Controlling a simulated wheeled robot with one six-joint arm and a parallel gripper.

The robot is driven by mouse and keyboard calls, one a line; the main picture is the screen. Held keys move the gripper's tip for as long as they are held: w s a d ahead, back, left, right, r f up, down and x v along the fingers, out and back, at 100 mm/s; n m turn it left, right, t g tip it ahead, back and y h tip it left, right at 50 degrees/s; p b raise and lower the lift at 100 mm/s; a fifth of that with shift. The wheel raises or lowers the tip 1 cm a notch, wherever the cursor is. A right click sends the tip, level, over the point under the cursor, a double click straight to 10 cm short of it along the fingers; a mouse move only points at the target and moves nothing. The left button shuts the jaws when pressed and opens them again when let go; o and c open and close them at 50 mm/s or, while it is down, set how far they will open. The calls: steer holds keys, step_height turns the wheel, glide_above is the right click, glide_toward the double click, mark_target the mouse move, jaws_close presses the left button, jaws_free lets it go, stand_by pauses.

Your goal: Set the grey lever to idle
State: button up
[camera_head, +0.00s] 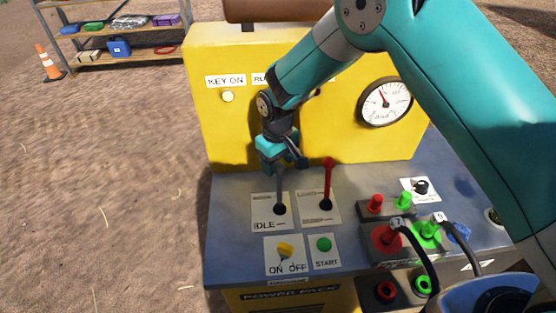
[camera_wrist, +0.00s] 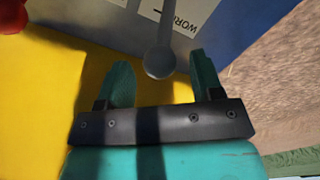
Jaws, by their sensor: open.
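The grey lever (camera_head: 280,192) rises from its slot on the blue-grey console, on a white plate with the IDLE label (camera_head: 264,226) at its near end. The lever stands upright or tilts toward the yellow panel; its top is partly hidden by my gripper (camera_head: 283,162). In the wrist view the lever's round grey knob (camera_wrist: 159,63) sits between the two dark green fingertips of my open gripper (camera_wrist: 162,68), with gaps on both sides. A partly visible WORK label (camera_wrist: 186,18) lies near the lever.
A red-knobbed lever (camera_head: 327,182) stands just right of the grey one. The yellow switch (camera_head: 286,249) and green START button (camera_head: 324,244) are in front. The yellow panel (camera_head: 228,128) rises behind. Plugs and cables (camera_head: 389,235) are at right.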

steer(key=shift+f, duration=0.7)
